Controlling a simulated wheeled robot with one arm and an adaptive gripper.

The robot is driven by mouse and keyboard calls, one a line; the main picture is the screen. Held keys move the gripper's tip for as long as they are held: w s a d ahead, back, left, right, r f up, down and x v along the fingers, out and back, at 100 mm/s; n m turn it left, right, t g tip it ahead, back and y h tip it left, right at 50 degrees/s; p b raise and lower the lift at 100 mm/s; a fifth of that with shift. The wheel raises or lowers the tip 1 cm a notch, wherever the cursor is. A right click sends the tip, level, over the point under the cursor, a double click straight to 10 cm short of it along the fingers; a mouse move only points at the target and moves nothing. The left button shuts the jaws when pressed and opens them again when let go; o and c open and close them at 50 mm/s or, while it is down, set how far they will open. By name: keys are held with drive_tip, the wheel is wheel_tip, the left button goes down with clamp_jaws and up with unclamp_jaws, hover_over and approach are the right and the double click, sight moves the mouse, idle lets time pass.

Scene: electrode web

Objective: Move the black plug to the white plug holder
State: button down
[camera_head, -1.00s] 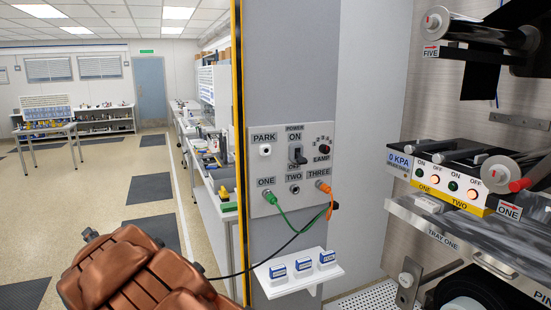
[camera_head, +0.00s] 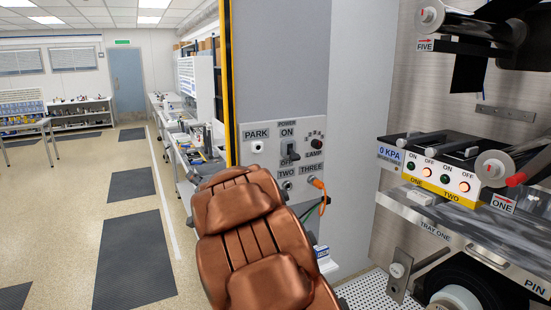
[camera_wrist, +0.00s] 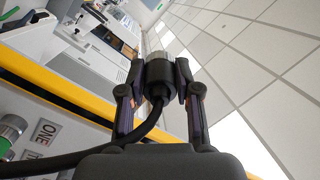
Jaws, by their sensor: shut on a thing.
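The black plug (camera_wrist: 158,84) is between the two dark fingers of my gripper (camera_wrist: 161,74) in the wrist view. My gripper is shut on it, and its black cable (camera_wrist: 110,155) curves down and to the left. The white plug holder (camera_head: 258,146) is a small white round socket under the PARK label, at the upper left of the grey panel in the head view. It looks empty. My copper arm covers the lower left of the panel in the head view, so my gripper and the plug are hidden there.
The grey panel (camera_head: 270,130) also carries the POWER switch (camera_head: 291,149), socket TWO (camera_head: 287,185) and an orange plug (camera_head: 317,183) at THREE. A green plug (camera_wrist: 12,128) shows near the ONE label in the wrist view. A yellow edge (camera_head: 229,80) runs left of the panel.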

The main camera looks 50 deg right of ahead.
drive_tip(key=s+d+r+h+p, duration=0.1)
drive_tip(key=s+d+r+h, duration=0.2)
drive_tip(key=s+d, duration=1.2)
wheel_tip(320, 180, up, 3)
drive_tip(key=shift+s+d+n+g, duration=0.35)
drive_tip(key=shift+d+n+g, duration=0.05)
drive_tip(key=shift+d, duration=0.5)
drive_tip(key=shift+r+p, duration=0.1)
drive_tip(key=shift+p, duration=0.4)
drive_tip(key=p+x, duration=0.1)
drive_tip(key=x, duration=0.4)
drive_tip(key=shift+w+d, duration=0.1)
drive_tip(key=shift+w, duration=0.25)
